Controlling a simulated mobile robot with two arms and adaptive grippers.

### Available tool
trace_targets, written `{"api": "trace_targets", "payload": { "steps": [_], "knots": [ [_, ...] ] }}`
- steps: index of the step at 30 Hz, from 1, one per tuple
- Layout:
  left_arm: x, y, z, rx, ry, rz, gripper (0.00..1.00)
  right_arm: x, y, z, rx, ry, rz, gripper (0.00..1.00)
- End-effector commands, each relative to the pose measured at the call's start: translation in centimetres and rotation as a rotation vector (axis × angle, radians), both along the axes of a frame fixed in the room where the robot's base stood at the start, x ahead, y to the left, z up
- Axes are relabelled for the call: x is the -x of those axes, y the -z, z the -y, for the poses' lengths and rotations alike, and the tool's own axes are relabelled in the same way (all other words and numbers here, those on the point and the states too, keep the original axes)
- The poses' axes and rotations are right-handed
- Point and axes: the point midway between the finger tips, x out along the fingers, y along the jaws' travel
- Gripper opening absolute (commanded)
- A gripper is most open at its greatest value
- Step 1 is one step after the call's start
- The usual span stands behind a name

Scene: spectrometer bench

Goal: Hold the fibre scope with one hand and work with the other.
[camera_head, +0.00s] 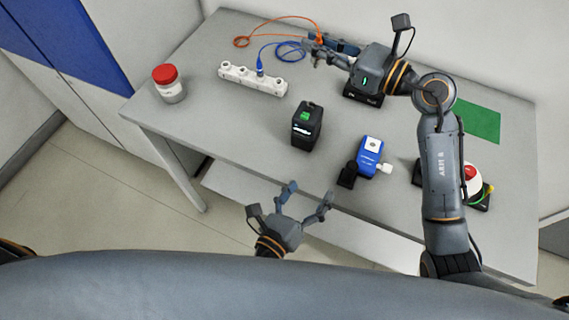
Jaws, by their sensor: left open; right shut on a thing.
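My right gripper (318,46) is at the back of the bench, shut at the end of the orange cable (284,17). The fingers hide most of what it holds. A black upright device with a green label and small lit screen (306,125) stands mid-bench. A blue device with a white top plate and white side knob (369,155) sits to its right, with a black part at its lower left. I cannot tell for sure which of these is the fibre scope. My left gripper (308,194) is open and empty by the bench's front edge, below both devices.
A red-lidded jar (169,84) stands far left. A green mat (479,121) and a red button (470,173) are at the right, beside my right arm.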

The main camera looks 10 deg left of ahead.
Motion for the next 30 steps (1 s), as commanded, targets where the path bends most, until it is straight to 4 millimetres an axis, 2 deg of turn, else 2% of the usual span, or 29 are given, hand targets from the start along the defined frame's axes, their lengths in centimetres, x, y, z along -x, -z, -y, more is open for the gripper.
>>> {"api": "trace_targets", "payload": {
  "steps": [1, 3, 6, 9, 14, 24, 30],
  "knots": [
    [-1.4, -0.6, -1.6, -0.093, -0.032, 0.071, 0.83, 0.0, 0.0, 0.0, 0.0, 0.0, 0.0, 0.0],
    [-2.7, -1.5, -3.2, -0.205, -0.064, 0.151, 0.83, 0.0, 0.0, 0.0, 0.0, 0.0, 0.0, 0.0],
    [-3.9, -2.5, -4.9, -0.319, -0.1, 0.229, 0.83, 0.0, 0.0, 0.0, 0.0, 0.0, 0.0, 0.0],
    [-4.7, -3.0, -5.6, -0.378, -0.117, 0.268, 0.83, 0.0, 0.0, 0.0, 0.0, 0.0, 0.0, 0.0],
    [-6.2, -3.1, -5.4, -0.395, -0.124, 0.277, 0.83, 0.0, 0.0, 0.0, 0.0, 0.0, 0.0, 0.0],
    [-12.3, -3.1, -3.4, -0.391, -0.124, 0.275, 0.83, 0.0, 0.0, 0.0, 0.0, 0.0, 0.0, 0.0],
    [-15.0, -3.0, -2.6, -0.391, -0.122, 0.274, 0.83, 0.0, 0.0, 0.0, 0.0, 0.0, 0.0, 0.0]
  ]
}}
